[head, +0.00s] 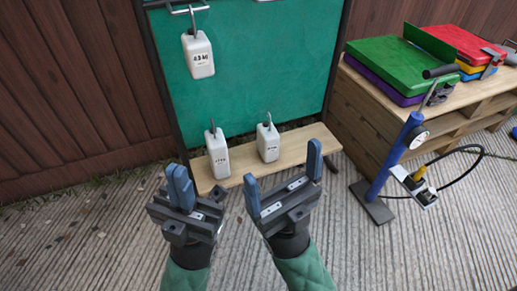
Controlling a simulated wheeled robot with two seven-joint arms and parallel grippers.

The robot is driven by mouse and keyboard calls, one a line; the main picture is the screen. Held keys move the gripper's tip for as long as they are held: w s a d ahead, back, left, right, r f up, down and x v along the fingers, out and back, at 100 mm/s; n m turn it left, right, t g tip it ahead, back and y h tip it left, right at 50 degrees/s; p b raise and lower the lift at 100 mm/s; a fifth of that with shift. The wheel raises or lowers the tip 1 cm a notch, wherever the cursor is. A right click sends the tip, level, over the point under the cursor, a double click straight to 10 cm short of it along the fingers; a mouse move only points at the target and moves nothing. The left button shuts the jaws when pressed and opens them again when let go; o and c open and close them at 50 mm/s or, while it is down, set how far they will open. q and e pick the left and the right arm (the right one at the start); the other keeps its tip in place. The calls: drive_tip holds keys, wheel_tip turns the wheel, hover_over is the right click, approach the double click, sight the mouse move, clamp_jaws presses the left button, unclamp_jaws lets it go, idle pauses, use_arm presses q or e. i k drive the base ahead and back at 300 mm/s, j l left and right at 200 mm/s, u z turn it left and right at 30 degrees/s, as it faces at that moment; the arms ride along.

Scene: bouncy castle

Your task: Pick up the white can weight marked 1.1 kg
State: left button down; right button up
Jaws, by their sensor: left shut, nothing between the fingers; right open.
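Three white can weights with hooks on top are in the head view. One white weight (217,154) stands upright on the low wooden shelf, left side; its dark marking is too small to read surely. A second white weight (268,141) stands to its right on the shelf, its marking also unclear. A third white weight (198,54) hangs from a rod on the green board; its marking seems to end in "kg". My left gripper (178,178) is shut and empty, in front and left of the left shelf weight. My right gripper (283,170) is open and empty, in front of the right shelf weight.
The wooden shelf (292,137) runs along the foot of the green board (265,65). At right, a wooden pallet stack (385,115) bears coloured pads (400,65). A blue pump (390,155) with a black hose stands on the floor. Paved floor is free at the front.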

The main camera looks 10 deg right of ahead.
sight(216, 145)
drive_tip(key=l+u, duration=0.3)
drive_tip(key=l, duration=0.2)
drive_tip(key=l+u, duration=0.25)
drive_tip(key=l, duration=0.25)
drive_tip(key=k+l+u, duration=0.1)
drive_tip(key=l+u, duration=0.2)
drive_tip(key=l, duration=0.2)
drive_tip(key=k+l+u, duration=0.25)
drive_tip(key=l, duration=0.2)
drive_tip(key=i+l, duration=0.05)
drive_tip(key=i, duration=0.05)
